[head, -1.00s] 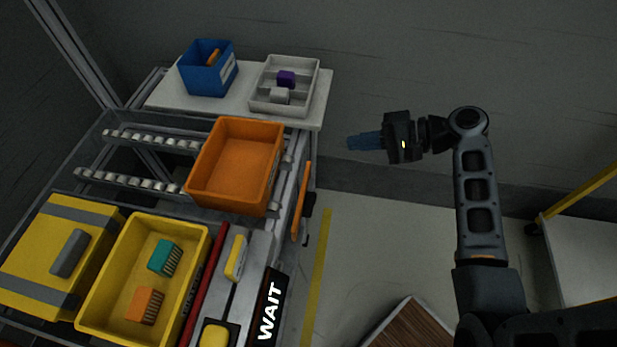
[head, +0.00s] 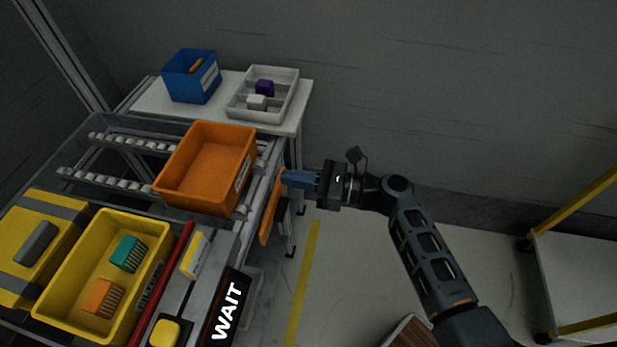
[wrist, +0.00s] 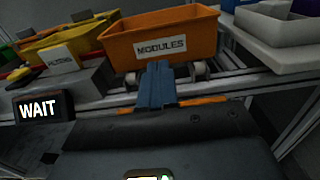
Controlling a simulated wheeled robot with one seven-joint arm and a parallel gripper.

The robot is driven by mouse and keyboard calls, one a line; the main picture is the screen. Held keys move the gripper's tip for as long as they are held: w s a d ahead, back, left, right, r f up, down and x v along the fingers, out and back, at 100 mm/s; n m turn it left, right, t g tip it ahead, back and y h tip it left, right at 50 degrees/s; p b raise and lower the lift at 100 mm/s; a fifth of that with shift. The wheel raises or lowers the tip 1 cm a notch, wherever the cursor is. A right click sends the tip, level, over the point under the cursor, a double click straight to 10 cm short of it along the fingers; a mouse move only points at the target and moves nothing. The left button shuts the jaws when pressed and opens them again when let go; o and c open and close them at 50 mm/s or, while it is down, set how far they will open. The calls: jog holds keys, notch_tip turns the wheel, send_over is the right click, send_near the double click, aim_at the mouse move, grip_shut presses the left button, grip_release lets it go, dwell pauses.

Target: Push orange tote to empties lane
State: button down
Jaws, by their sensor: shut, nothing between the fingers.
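The orange tote (head: 203,186) is empty and sits upright at the right end of the roller lane (head: 120,180) in the head view. In the wrist view the orange tote (wrist: 160,42) shows its front wall with a MODULES label. My gripper (head: 287,179) is shut and empty, its blue fingers pointing left at the tote's near side. In the wrist view the fingers (wrist: 156,72) stand just in front of and below the label. In the head view a gap shows between fingertips and tote.
A blue bin (head: 190,77) and a white divided tray (head: 262,94) sit on the shelf behind. An orange bar (head: 270,208) and WAIT sign (head: 227,308) line the edge.

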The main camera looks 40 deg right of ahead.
aim_at(243, 169)
jog(key=x, duration=0.8)
jog(key=shift+w+a+p, duration=0.1)
jog(key=shift+w+p, duration=0.1)
jog(key=shift+p, duration=0.1)
jog(key=b+x, duration=1.5)
jog(key=x, duration=1.9)
jog(key=shift+b, duration=0.4)
